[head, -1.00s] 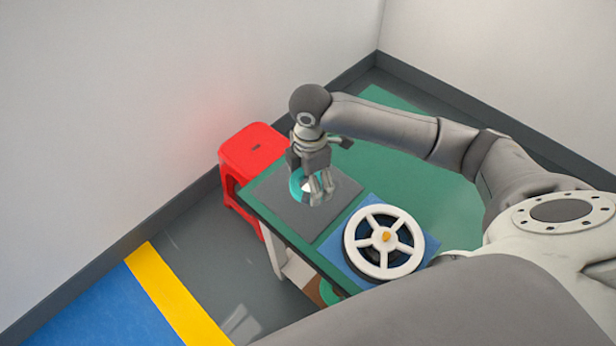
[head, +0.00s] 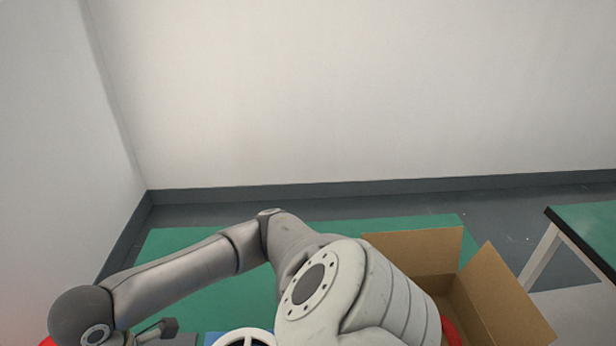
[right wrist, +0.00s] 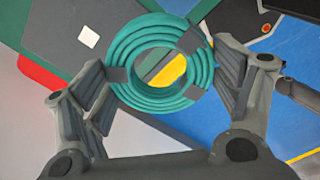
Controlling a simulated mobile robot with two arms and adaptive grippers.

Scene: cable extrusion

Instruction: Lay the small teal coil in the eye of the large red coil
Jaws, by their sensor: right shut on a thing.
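The small teal coil (right wrist: 140,97) is a ring of several turns with dark bands, in the right wrist view. My right gripper (right wrist: 161,66) is shut on it, with a finger at either side. My left gripper is not in view.
The green table (head: 200,290) lies under my right arm. A white spoked wheel (head: 246,337) is at the bottom edge. Another green table (head: 590,228) stands at the right, with floor between. A dark grey mat (right wrist: 62,42) with a white square shows in the wrist view.

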